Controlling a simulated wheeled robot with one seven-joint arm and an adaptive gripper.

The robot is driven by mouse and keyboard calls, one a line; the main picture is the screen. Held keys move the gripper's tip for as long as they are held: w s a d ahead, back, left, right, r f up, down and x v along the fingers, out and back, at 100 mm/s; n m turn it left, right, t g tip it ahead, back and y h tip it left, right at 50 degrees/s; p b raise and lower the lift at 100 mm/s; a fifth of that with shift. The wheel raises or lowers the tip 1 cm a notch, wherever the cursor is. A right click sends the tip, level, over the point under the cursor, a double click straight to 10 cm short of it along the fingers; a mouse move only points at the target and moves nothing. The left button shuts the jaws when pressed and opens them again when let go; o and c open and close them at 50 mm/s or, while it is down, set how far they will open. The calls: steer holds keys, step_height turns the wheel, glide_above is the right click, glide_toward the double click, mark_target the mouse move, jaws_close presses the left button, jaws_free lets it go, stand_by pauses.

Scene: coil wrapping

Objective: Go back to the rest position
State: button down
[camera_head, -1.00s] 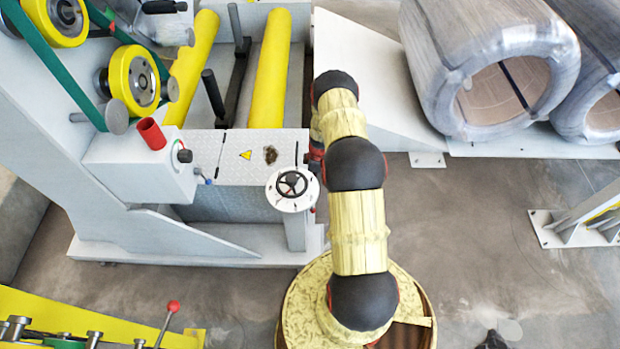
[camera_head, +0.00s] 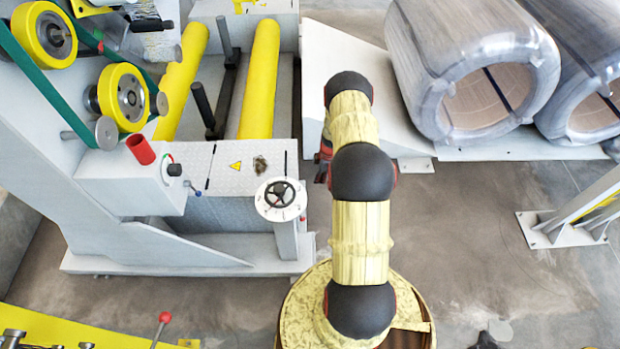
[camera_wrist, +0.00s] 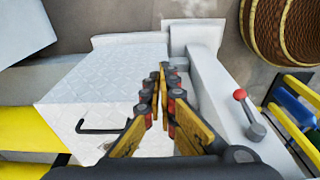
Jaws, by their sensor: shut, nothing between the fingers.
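My gripper (camera_wrist: 164,72) shows in the wrist view with its yellow-and-black fingers together and nothing between them. Behind the fingers in that view is a white machine body with a patterned metal top (camera_wrist: 85,80). I cannot tell the gap between them. In the head view my yellow arm with black joints reaches up the middle of the picture, beside the wrapping machine (camera_head: 225,170). The gripper itself is mostly hidden there behind the arm.
Yellow rollers (camera_head: 260,80) lie beyond. A wrapped coil (camera_head: 430,70) stands at the upper right. A red-knobbed lever (camera_head: 164,318) is at the lower left.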

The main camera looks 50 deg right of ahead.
steer(key=shift+s+d, duration=0.15)
steer(key=shift+s, duration=0.05)
steer(key=shift+r, duration=0.1)
